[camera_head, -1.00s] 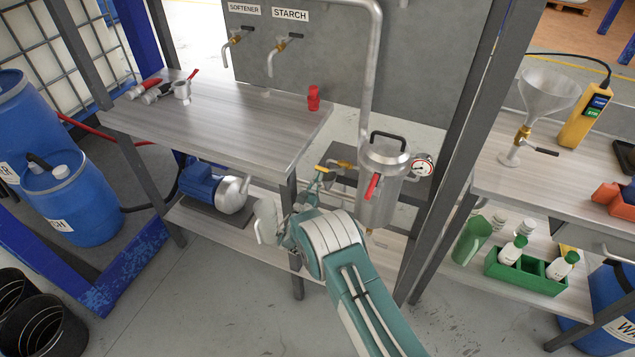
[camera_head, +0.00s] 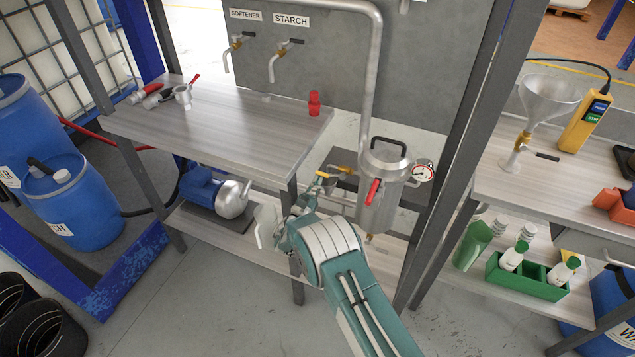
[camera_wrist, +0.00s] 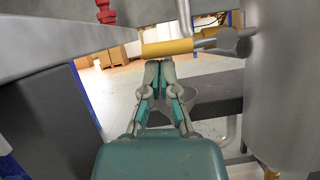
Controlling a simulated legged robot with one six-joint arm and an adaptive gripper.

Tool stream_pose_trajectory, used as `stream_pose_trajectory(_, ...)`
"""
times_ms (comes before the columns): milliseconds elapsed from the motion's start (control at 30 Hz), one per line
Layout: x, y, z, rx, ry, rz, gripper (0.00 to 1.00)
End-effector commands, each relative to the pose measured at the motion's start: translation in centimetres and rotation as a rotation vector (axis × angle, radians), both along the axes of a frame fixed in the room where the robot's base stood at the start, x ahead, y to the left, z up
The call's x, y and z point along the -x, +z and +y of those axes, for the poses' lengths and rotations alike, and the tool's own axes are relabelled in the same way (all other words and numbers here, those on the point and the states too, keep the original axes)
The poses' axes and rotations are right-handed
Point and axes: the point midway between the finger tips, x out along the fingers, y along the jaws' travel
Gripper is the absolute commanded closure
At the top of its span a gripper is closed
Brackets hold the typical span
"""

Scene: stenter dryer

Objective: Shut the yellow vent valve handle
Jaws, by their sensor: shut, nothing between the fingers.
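The yellow vent valve handle (camera_wrist: 167,47) lies across the upper middle of the wrist view, a level bar joined at its right to a metal stem. In the camera_head view it is a small yellow piece (camera_head: 323,175) left of the steel vessel (camera_head: 382,195), by a brass fitting. My gripper (camera_wrist: 160,65) is shut and empty. Its fingertips are just below the handle in the wrist view, very close; I cannot tell whether they touch. In the camera_head view my arm partly hides the gripper.
The vessel has a red lever (camera_head: 373,192) and a gauge (camera_head: 424,171). A grey bench (camera_head: 215,125) with a red fitting (camera_head: 314,103) stands to the left. A blue pump (camera_head: 203,185) sits on the lower shelf. A dark post (camera_head: 455,150) rises right of the vessel.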

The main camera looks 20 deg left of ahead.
Motion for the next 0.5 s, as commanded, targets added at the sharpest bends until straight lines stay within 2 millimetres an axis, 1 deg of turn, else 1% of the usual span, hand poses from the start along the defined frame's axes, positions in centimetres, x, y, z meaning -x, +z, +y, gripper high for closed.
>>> stream_pose_trajectory(367, -0.02, 0.6, 0.16, -0.08, 0.0, -0.007, 1.0)
stream_pose_trajectory(500, -0.03, 0.98, 0.22, -0.133, 0.0, -0.011, 1.0)
